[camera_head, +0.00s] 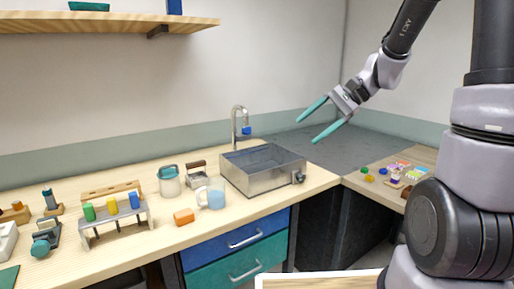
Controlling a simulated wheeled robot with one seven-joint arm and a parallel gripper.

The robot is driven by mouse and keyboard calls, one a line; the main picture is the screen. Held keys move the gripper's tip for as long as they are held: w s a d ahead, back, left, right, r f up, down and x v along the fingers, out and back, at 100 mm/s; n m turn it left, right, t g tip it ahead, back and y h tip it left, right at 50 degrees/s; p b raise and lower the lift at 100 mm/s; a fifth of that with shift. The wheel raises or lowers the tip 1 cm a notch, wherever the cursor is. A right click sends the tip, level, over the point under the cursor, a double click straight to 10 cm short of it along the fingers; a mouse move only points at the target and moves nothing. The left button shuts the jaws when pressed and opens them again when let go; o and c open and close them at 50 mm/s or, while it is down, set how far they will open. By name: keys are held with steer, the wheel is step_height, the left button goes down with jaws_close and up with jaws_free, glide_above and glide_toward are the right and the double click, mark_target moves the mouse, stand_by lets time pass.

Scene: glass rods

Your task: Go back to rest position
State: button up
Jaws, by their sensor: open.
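My gripper (323,121) is open and empty, with its two teal fingers spread apart. It hangs in the air above the grey counter corner, to the right of the sink, and appears apart from everything. My dark and grey arm reaches to it from the upper right. No glass rod can be made out in this view.
A metal sink box (236,179) with a tap (240,126) stands on the wooden counter. To its left are a light blue mug (214,195), an orange block (184,217) and a rack (118,223) with coloured pieces. A wall shelf (95,22) is at upper left. Small items lie on the right counter.

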steer(key=s+d+r+n+t+h, duration=0.4)
steer(key=s+d+r+t+h, duration=0.2)
steer(key=s+d+r, duration=0.3)
steer(key=s+r+h, duration=0.1)
steer(key=s, duration=0.3)
steer(key=shift+s+r+h, duration=0.15)
steer(key=shift+s+h, duration=0.2)
steer(key=shift+h, duration=0.05)
